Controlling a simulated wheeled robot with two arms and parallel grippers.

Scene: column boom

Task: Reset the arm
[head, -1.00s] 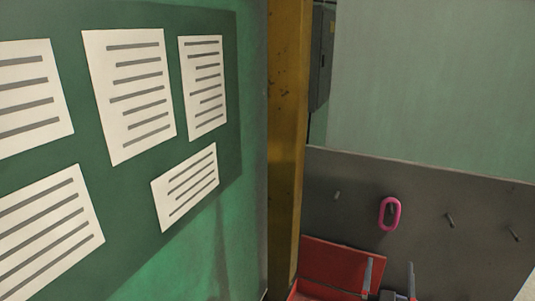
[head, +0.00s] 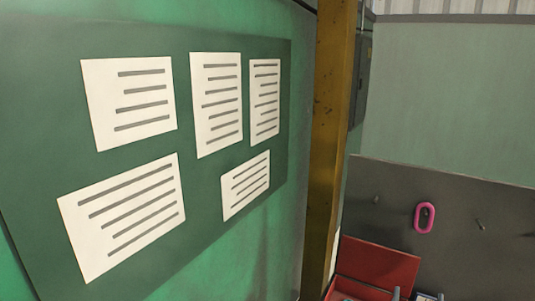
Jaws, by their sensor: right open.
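My right gripper (head: 418,295) shows only at the bottom edge of the head view, right of centre. My left gripper and arm are not in view.
A dark green board (head: 205,175) with several white printed sheets (head: 130,100) fills the left. A yellow post (head: 330,130) stands right of it. A pink ring (head: 417,218) hangs on a peg of the grey panel (head: 385,185). A grey-green wall rises behind.

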